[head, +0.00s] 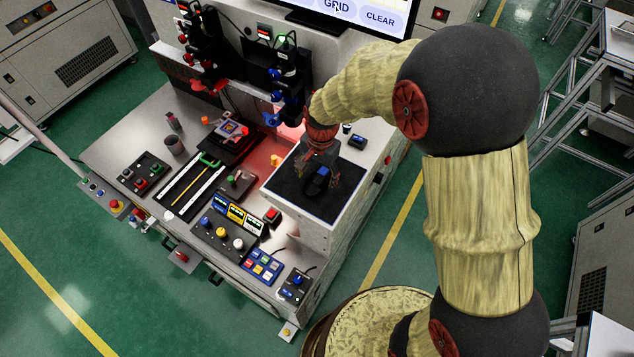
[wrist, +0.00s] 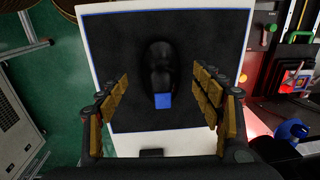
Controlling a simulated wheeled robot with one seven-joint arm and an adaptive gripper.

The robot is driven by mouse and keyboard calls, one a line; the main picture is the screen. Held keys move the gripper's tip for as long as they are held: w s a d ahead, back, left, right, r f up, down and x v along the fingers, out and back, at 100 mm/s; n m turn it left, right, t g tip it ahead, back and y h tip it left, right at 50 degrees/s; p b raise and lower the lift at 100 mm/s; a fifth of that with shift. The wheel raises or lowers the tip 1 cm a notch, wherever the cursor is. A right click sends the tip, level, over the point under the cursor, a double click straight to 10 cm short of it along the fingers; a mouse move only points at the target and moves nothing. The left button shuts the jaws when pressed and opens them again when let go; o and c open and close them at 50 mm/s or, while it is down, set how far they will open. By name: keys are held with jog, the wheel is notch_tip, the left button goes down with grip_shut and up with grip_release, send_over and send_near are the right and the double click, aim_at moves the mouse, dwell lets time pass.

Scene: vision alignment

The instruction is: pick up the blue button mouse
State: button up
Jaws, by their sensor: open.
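The mouse (head: 318,180) is black with a blue button and lies on a black mat (head: 287,184) on a raised white stand. In the wrist view the mouse (wrist: 157,72) is in the middle of the mat (wrist: 110,60), with its blue patch (wrist: 163,101) at the lower end. My gripper (wrist: 162,98) is open, with one yellow-padded finger on each side of the mouse and clear gaps between. The fingers do not appear to touch it. In the head view my gripper (head: 320,172) is over the mat and partly covers the mouse.
To the left, the workbench (head: 112,145) carries button panels, a red button box (head: 272,215) and knobs (head: 222,235). A monitor (head: 350,14) stands behind.

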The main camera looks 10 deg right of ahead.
aim_at(316, 180)
notch_tip(316, 180, down, 4)
jog(key=shift+w+a+r, duration=0.15)
jog(key=shift+r, duration=0.1)
jog(key=c, duration=0.3)
jog(key=c, duration=1.1)
jog(key=shift+r, duration=0.15)
